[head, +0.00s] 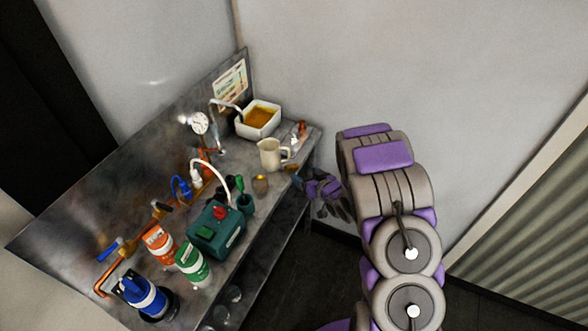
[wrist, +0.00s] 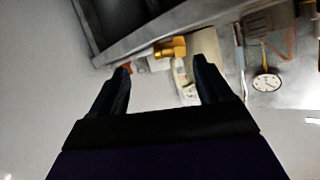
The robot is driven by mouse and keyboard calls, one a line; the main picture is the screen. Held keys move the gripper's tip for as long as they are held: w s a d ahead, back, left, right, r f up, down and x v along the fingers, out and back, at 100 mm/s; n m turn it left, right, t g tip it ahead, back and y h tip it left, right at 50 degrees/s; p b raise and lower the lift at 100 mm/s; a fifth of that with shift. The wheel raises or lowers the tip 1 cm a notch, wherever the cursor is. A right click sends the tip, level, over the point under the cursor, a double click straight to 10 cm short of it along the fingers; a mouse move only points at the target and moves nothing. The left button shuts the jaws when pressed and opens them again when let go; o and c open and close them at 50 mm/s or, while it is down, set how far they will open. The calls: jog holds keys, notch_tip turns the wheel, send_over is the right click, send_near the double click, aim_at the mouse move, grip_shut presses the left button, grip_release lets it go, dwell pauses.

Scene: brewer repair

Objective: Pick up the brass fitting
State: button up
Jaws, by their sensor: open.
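The brass fitting (wrist: 172,47) shows as a gold, elbow-like piece in the wrist view. It lies beyond my open fingertips, between them in the picture. In the head view a small brownish-gold piece (head: 292,168) at the counter's right edge looks like the same fitting. My gripper (wrist: 160,66) is open with nothing between its fingers. In the head view my gripper (head: 318,187) is just off the counter's right edge, close to that piece and apart from it as far as I can tell. My arm hides part of the floor and wall.
A cream pitcher (head: 270,155) stands close behind the fitting. A white basin (head: 258,121), a gauge (head: 199,123), a green box (head: 216,231) and several cans crowd the metal counter (head: 222,162). Plain wall (head: 400,60) is behind; floor on the right is open.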

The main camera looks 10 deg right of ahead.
aim_at(294, 167)
jog(key=w+a, duration=0.2)
jog(key=w+a+f+b, duration=0.1)
jog(key=w, duration=0.1)
jog(key=shift+w+a, duration=0.15)
jog(key=shift+a, duration=0.2)
jog(key=shift+w+d+f, duration=0.1)
jog(key=shift+w+d, duration=0.05)
jog(key=shift+w, duration=0.1)
jog(key=shift+d, duration=0.55)
jog(key=shift+c, duration=0.4)
jog(key=shift+a, duration=0.65)
jog(key=c, duration=0.7)
jog(key=shift+d, duration=0.4)
jog(key=c, duration=0.5)
jog(key=shift+d, duration=0.1)
